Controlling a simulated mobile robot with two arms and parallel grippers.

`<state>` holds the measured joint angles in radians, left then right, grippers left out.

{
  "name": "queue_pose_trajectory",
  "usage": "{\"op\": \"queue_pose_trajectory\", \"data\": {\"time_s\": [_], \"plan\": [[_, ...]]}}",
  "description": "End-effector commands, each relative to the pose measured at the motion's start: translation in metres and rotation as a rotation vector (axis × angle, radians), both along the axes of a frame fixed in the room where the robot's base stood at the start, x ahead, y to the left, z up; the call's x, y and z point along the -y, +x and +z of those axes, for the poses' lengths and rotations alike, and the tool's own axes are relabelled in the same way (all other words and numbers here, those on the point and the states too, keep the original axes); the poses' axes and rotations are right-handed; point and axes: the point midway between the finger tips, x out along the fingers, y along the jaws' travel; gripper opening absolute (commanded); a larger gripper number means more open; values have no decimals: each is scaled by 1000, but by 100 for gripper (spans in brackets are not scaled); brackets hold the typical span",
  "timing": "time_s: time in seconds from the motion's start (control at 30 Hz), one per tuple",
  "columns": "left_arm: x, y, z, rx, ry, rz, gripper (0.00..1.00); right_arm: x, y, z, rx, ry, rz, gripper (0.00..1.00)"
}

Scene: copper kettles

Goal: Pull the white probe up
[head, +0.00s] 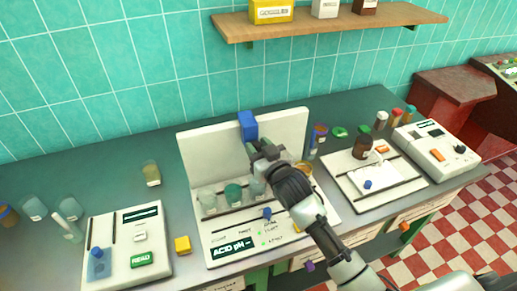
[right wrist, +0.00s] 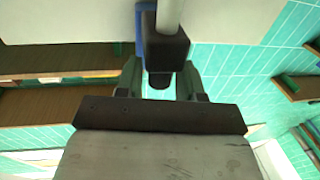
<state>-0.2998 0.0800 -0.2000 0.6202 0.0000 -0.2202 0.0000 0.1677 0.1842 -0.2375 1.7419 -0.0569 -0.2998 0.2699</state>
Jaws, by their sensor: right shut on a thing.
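My right gripper (head: 258,150) is at the white back panel (head: 200,150) of the acid pH station, just below a blue block (head: 248,126). In the right wrist view its two fingers (right wrist: 160,82) are closed on the dark head of the white probe (right wrist: 170,18). The probe's pale rod runs from that head to the picture's top edge, with the blue part (right wrist: 141,30) beside it. In the head view my gripper and arm hide most of the probe. Several beakers (head: 233,194) stand on the station below. My left gripper is not in view.
A white tray (head: 340,190) with a brown bottle (head: 362,147) and a grey device (head: 436,152) are at right. A wooden shelf (head: 335,22) is above.

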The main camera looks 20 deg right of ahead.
Motion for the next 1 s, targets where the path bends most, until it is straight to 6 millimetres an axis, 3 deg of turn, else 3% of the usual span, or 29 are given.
{"op": "queue_pose_trajectory", "data": {"time_s": [0.03, 0.1, 0.47, 0.5, 0.57, 0.87, 1.0], "plan": [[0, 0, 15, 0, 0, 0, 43, -1, 0, 18, 4, 3, 2, 0], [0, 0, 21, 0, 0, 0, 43, -1, 0, 25, 2, 4, 2, 0], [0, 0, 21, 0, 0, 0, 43, -1, 0, 26, 3, 4, 3, 0], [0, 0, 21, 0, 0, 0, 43, -1, 0, 26, 3, 4, 3, 41], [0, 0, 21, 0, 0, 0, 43, -1, 0, 26, 3, 4, 3, 50], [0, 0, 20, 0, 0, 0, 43, 0, -1, 25, 2, 2, 1, 50], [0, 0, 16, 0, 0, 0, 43, 2, -13, 23, 1, 1, 1, 50]]}}
